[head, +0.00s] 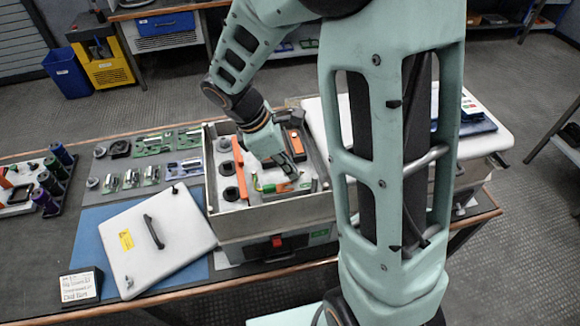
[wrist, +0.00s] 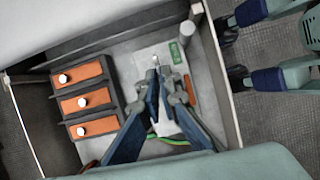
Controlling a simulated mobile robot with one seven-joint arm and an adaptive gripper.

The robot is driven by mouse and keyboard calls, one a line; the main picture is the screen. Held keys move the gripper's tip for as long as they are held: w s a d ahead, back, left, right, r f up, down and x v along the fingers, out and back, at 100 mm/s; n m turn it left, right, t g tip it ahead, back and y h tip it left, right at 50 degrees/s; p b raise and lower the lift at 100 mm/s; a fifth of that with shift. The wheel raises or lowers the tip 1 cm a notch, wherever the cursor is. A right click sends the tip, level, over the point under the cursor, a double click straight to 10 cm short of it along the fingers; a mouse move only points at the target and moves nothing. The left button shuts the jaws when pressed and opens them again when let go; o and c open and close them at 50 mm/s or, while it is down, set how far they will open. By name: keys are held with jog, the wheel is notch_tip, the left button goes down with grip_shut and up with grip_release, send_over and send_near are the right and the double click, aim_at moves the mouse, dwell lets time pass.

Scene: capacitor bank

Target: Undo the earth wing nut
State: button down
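My gripper (head: 290,170) reaches down into an open grey metal box (head: 275,227). In the wrist view the two dark blue fingers (wrist: 157,72) converge to a narrow gap. A small pale metallic piece (wrist: 155,60) shows at their tips; it may be the earth wing nut, but its shape is too small to make out. I cannot tell whether the fingers press on it. A green-and-yellow wire (wrist: 172,139) runs behind the fingers on the box floor, and its green part shows in the head view (head: 267,187). A green label (wrist: 174,52) lies just right of the fingertips.
Three orange bars (wrist: 82,101) with white knobs sit in a dark block left of the fingers. The box walls (wrist: 222,95) stand close around. A grey lid (head: 160,243) with a black handle lies on the blue mat left of the box, near a small sign (head: 80,285).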

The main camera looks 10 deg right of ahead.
jog(key=shift+s+a+f, duration=0.1)
jog(key=shift+s+f, duration=0.2)
jog(key=shift+f, duration=0.1)
jog(key=c, duration=2.2)
grip_release()
jog(key=shift+w, duration=0.15)
jog(key=shift+w+r, duration=0.1)
jog(key=shift+r, duration=0.05)
jog(key=shift+w+r, duration=0.1)
jog(key=shift+r, duration=0.2)
jog(key=v, duration=1.1)
jog(key=shift+a+r, duration=0.1)
jog(key=shift+r, duration=0.05)
